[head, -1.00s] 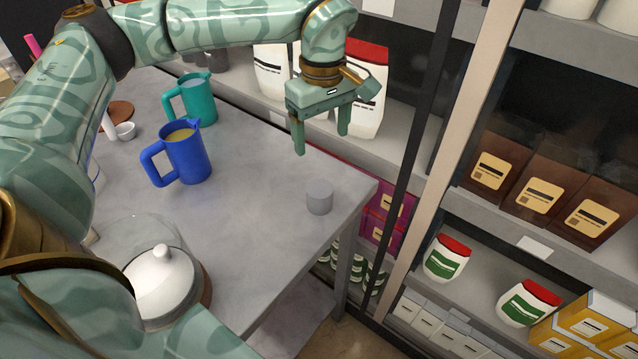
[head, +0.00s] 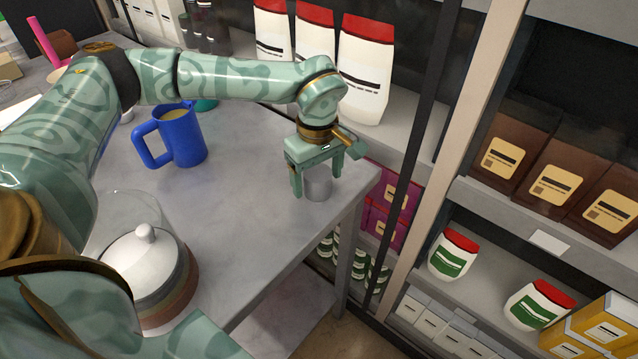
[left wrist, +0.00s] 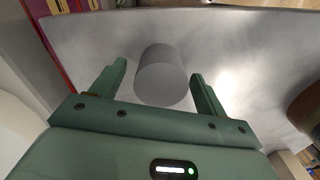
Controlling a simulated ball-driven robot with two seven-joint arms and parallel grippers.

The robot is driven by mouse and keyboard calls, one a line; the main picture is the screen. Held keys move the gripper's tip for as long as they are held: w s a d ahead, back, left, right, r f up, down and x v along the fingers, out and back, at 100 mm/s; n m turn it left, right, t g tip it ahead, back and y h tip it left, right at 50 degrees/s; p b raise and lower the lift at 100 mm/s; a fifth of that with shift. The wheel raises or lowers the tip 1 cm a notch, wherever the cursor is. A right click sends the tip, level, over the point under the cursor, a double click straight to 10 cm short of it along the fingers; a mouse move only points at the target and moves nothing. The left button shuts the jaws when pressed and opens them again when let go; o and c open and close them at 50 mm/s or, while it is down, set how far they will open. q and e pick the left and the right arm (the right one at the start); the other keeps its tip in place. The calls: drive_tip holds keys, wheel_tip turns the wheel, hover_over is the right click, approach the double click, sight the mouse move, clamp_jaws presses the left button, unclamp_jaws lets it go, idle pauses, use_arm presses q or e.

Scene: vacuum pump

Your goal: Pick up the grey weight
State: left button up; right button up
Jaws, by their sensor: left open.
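The grey weight (head: 318,184) is a small plain cylinder standing upright near the table's right corner. My left gripper (head: 316,182) is open and low over it, with one finger on each side of the weight in the head view. In the left wrist view the weight (left wrist: 163,76) lies between the two fingers of the left gripper (left wrist: 164,82), with a gap on both sides. It is partly hidden behind the gripper in the head view. My right gripper does not show.
Shelves with red-topped bags (head: 366,70) rise close behind the weight. The tabletop around the weight is otherwise clear.

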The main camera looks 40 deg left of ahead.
use_arm(q)
drive_tip(key=shift+r, duration=0.2)
drive_tip(key=c, duration=1.4)
